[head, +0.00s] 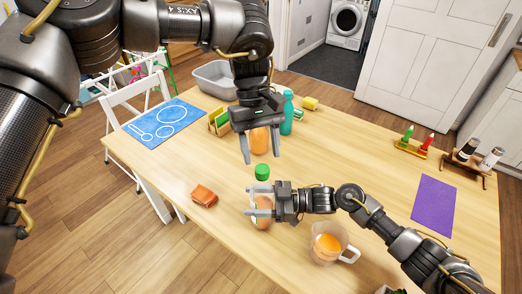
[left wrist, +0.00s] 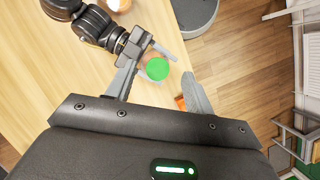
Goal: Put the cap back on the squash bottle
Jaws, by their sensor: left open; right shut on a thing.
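The squash bottle (head: 262,224) stands near the front edge of the wooden table, an orange body partly hidden by my right gripper. My right gripper (head: 258,201) is shut on it from the right. A green cap (head: 262,172) shows at the bottle's top; I cannot tell whether it is seated. My left gripper (head: 262,160) is open and empty, pointing down above and behind the cap. In the left wrist view the green cap (left wrist: 157,69) lies between the open left fingers, apart from them, with my right gripper (left wrist: 155,62) around the bottle hidden below it.
A brown-orange block (head: 204,196) lies left of the bottle. An orange object (head: 259,141) and a teal bottle (head: 286,114) stand behind. A glass mug (head: 328,243) of orange drink stands at front right. A blue mat (head: 164,124) and purple mat (head: 433,205) lie at the sides.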

